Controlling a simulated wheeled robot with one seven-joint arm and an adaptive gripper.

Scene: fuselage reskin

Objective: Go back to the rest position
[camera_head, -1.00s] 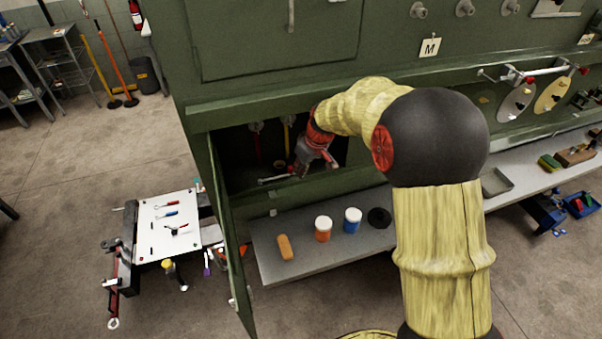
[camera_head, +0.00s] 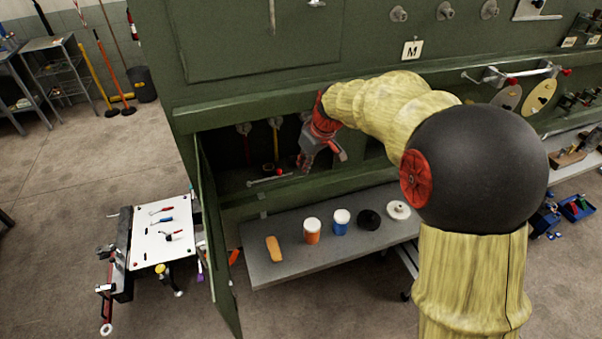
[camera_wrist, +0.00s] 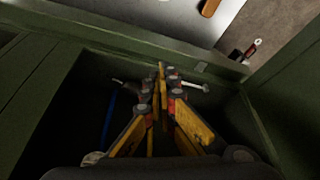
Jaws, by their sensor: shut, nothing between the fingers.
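My gripper (camera_head: 322,158) is in front of the open cabinet compartment (camera_head: 225,165) in the green fuselage-like cabinet, below its upper edge. In the wrist view my gripper (camera_wrist: 162,80) points into the dark compartment, its yellow and red fingers together with nothing between them. A wrench-like tool (camera_head: 270,179) lies on the compartment floor to the left of the gripper; its pale end (camera_wrist: 195,87) shows beside the fingers in the wrist view. The fingertips look close to the tool in that view, but I cannot tell the gap.
The open green door (camera_head: 215,235) stands at the compartment's left. A grey shelf (camera_head: 290,268) below holds an orange block (camera_head: 273,249), an orange jar (camera_head: 312,231), a blue jar (camera_head: 340,222) and round discs. A white-topped tool cart (camera_head: 160,250) stands left. Open floor lies further left.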

